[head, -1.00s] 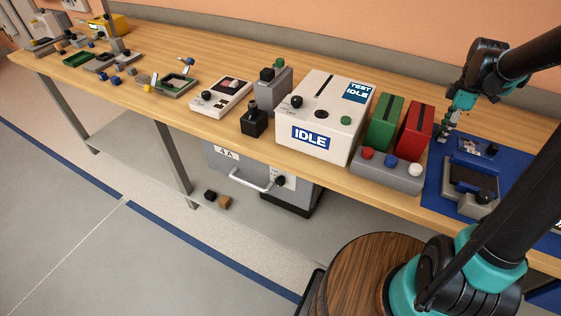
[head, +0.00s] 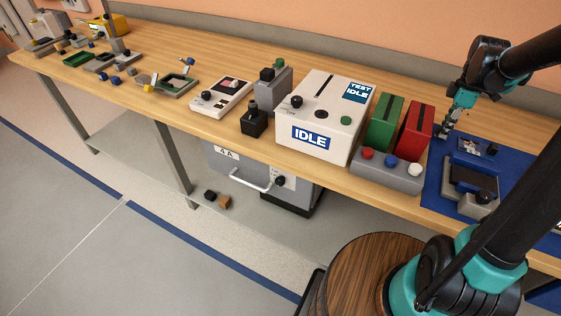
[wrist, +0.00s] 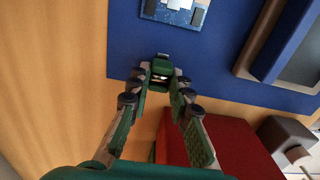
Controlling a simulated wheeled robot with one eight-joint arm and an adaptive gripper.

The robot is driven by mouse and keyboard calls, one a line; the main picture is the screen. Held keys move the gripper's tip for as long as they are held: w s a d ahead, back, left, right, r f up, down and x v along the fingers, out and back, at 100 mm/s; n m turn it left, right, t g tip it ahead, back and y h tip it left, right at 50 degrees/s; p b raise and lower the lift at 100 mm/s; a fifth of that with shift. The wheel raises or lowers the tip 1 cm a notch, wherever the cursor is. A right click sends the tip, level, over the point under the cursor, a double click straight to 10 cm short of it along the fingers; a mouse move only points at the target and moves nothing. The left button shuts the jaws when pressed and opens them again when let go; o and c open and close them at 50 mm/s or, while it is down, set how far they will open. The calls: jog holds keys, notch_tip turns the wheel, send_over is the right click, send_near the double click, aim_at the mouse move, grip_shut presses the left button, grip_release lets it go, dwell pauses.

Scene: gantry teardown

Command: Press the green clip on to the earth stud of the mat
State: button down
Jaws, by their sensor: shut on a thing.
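My gripper (wrist: 160,84) is shut on the green clip (wrist: 161,66), which shows between the fingertips in the wrist view. The blue mat (wrist: 215,75) lies behind the clip, near the mat's left edge. In the head view my gripper (head: 443,133) is low over the back left corner of the mat (head: 432,182). The clip is too small to make out there. The earth stud cannot be told apart; the clip and fingers may hide it. I cannot tell whether the clip touches the mat.
A blue circuit board (wrist: 176,11) and a grey-framed device (head: 474,181) are on the mat. A red block (head: 415,130) and green block (head: 384,122) stand left of my gripper, behind a grey button box (head: 388,175). The white IDLE tester (head: 322,115) is further left.

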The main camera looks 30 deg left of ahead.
jog(key=shift+r, duration=2.8)
